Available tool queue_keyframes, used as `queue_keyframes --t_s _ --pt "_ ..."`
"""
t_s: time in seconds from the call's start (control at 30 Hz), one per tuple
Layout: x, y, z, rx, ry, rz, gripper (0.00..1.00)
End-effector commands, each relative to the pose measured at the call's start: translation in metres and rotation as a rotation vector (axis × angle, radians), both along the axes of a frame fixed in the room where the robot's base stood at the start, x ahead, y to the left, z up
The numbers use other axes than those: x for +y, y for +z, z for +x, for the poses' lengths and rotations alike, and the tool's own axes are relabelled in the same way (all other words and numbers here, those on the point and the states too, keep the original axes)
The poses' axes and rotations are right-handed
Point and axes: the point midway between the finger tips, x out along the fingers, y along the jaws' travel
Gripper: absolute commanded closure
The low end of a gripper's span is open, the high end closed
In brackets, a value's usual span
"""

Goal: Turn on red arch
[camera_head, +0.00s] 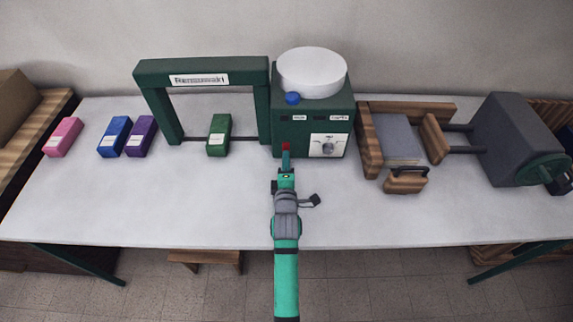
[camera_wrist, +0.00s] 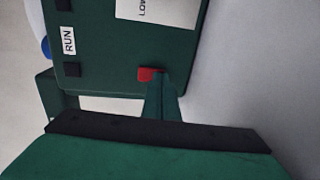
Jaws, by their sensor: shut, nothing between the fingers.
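The arch (camera_head: 202,72) is dark green, not red, with a white label on its top beam. It stands at the back, left of centre. Joined to its right side is a dark green box (camera_head: 290,122) with a white round top and a blue knob (camera_head: 292,98). A small red part (camera_wrist: 146,74) is low on the box's front, beside a white panel. My gripper (camera_head: 286,154) is shut and empty, pointing at the box's lower front. In the wrist view its fingertips (camera_wrist: 160,76) overlap the red part's edge; I cannot tell whether they touch.
A green block (camera_head: 218,134) stands under the arch. Purple (camera_head: 139,137), blue (camera_head: 115,136) and pink (camera_head: 63,137) blocks lie to the left. A wooden frame device (camera_head: 367,150) and a grey machine (camera_head: 515,140) stand right. The table's front (camera_head: 150,215) is clear.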

Motion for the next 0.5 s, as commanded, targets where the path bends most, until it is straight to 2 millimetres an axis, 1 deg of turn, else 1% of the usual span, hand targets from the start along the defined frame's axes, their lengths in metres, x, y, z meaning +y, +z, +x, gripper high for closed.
queue_keyframes --t_s 0.33,0.43,0.5 --pt "0.0002 -0.0002 0.0015 0.0 0.0 0.0 1.0" --pt "-0.0008 -0.0017 0.006 0.0 -0.001 0.0 1.0" --pt "-0.0013 -0.0015 0.0057 -0.001 -0.002 0.0 1.0"
